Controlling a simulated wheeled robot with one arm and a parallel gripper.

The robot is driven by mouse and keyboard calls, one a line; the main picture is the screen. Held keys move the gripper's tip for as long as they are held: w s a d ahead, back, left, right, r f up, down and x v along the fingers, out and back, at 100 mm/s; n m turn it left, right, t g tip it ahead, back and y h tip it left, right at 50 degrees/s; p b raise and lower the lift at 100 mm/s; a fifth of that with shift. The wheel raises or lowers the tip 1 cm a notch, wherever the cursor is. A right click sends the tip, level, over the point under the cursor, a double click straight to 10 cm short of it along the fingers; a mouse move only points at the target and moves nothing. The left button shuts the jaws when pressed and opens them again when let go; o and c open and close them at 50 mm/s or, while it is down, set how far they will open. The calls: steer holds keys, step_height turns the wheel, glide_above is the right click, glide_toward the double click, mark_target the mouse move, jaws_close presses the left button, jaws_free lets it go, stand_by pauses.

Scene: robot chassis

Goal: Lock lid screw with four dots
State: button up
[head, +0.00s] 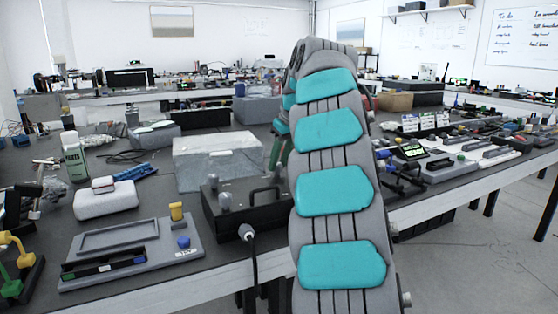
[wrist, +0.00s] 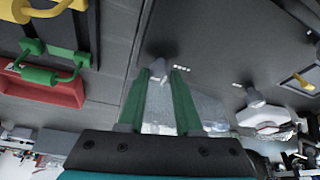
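The dark chassis box (head: 236,216) with a black handle and grey knob-headed screws (head: 225,201) stands on the bench in the head view. In the wrist view, a grey screw knob (wrist: 160,64) is at the fingertips of my gripper (wrist: 159,74), with a row of several small white dots (wrist: 181,68) just right of it. Another grey knob (wrist: 254,97) lies farther right, with a shorter dot group (wrist: 237,85) near it. My green fingers are apart, one on each side of the first knob. I cannot tell whether they touch it. My arm hides part of the box in the head view.
A translucent grey box (head: 217,160) stands behind the chassis. A grey tray (head: 133,250) with a yellow knob, a white case (head: 105,200) and a bottle (head: 74,157) stand to the left.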

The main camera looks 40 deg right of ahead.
jaws_close()
steer(key=shift+m, duration=0.3)
steer(key=m, duration=0.1)
steer(key=m+h, duration=0.1)
steer(key=shift+a+m, duration=0.2)
steer(key=shift+m, duration=0.1)
steer(key=m+h, duration=0.1)
steer(key=m, duration=0.1)
steer(key=m+h, duration=0.1)
steer(key=m, duration=0.1)
steer(key=shift+w+m+g, duration=0.15)
steer(key=shift+m+g, duration=0.15)
steer(key=shift+g, duration=0.1)
steer(key=m+g+h, duration=0.1)
steer(key=m, duration=0.3)
steer(key=shift+w+a+m, duration=0.1)
steer(key=shift+m, duration=0.2)
steer(key=shift+w+m+g+h, duration=0.15)
steer(key=shift+m+g, duration=0.35)
steer(key=shift+m, duration=0.55)
steer(key=shift+s+m+g+h, duration=0.15)
steer(key=shift+m+g, duration=0.35)
steer(key=shift+m, duration=0.55)
